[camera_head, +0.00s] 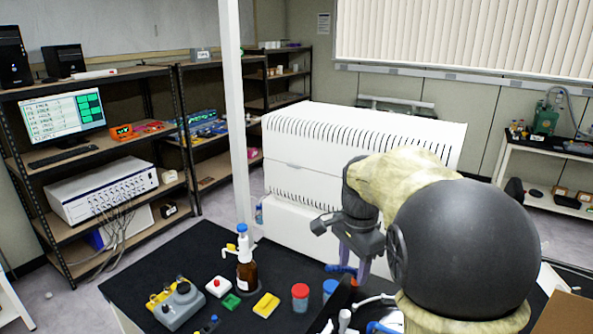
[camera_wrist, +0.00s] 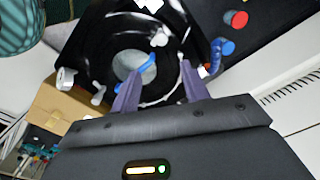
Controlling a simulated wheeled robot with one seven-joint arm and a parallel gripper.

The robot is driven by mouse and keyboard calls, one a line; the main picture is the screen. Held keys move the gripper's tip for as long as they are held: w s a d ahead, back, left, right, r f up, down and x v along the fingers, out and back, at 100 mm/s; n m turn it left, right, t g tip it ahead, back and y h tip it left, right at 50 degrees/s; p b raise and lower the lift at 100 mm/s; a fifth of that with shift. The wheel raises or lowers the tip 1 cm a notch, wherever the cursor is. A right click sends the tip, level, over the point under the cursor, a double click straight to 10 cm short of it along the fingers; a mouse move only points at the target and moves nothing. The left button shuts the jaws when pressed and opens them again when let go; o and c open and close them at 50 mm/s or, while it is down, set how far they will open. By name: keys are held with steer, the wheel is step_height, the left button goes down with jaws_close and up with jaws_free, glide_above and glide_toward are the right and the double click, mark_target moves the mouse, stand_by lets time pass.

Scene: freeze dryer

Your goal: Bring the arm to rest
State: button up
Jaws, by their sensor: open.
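My arm comes in from the right in the head view, bent over the black bench. My gripper (camera_head: 354,266) points down with purple fingers. In the wrist view my gripper (camera_wrist: 158,84) has its two fingers spread apart, with nothing held between them. Beyond the fingertips is a round black freeze-dryer part (camera_wrist: 95,50) with a pale centre and white and blue valves. A blue valve handle (camera_wrist: 149,66) shows between the fingertips; how far below them, I cannot tell. In the head view my arm hides much of that part.
The black bench (camera_head: 180,260) carries a brown bottle (camera_head: 246,272) with a dispenser, a red-capped jar (camera_head: 300,297), a grey device (camera_head: 180,307) and small coloured items. A large white slotted cabinet (camera_head: 300,150) stands behind the gripper. A white post (camera_head: 236,110) rises left of it. Shelves line the left wall.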

steer(key=s+f+n+b, duration=0.1)
steer(key=s+f+n, duration=0.3)
steer(key=f, duration=0.1)
steer(key=s+f+n+t+b, duration=0.1)
steer(key=s+f+n, duration=0.3)
steer(key=f, duration=0.1)
steer(key=s+f+n+t, duration=0.1)
steer(key=s+f+n, duration=0.3)
steer(key=s+f, duration=0.1)
steer(key=shift+s+b, duration=0.1)
steer(key=shift+b, duration=0.3)
steer(key=shift+s+f+n, duration=0.25)
steer(key=shift+n, duration=0.25)
steer(key=shift+c, duration=1)
steer(key=shift+a, duration=0.1)
